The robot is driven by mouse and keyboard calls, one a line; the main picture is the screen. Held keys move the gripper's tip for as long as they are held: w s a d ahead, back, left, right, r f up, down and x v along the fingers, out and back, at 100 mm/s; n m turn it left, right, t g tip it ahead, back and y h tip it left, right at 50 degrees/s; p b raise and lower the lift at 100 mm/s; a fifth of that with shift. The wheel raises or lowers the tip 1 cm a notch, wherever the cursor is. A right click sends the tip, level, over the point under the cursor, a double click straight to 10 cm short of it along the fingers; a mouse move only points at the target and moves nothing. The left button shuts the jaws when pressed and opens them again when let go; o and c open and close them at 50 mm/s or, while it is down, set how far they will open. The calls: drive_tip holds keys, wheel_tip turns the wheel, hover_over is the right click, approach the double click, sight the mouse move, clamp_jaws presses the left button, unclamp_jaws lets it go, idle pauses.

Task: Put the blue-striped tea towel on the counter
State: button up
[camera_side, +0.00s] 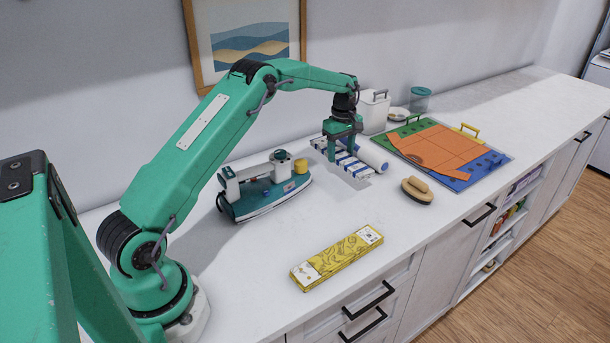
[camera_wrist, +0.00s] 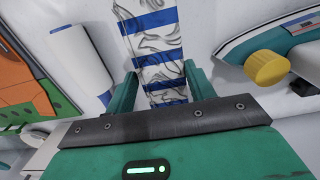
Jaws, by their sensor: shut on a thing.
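The blue-striped tea towel (camera_side: 354,167) is a folded white strip with blue bands, over the far middle of the counter. My gripper (camera_side: 344,150) is above it, pointing down, and shut on it. In the wrist view the towel (camera_wrist: 150,50) passes between the two fingers of my gripper (camera_wrist: 160,88), with dark creases on its white parts. The white counter (camera_side: 240,265) lies below. A shadow shows beside the towel; whether its underside touches the counter is hard to tell.
A white roll (camera_side: 372,157) lies close beside the towel. A teal iron (camera_side: 268,198) stands to the left, a brush (camera_side: 417,190) to the right. A colourful board (camera_side: 475,175) with an orange cloth (camera_side: 440,148) is at right.

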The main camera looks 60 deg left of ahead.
sight(339, 174)
drive_tip(key=shift+f, duration=1.9)
drive_tip(key=shift+f, duration=0.85)
drive_tip(key=o, duration=1.1)
drive_tip(key=shift+r, duration=0.1)
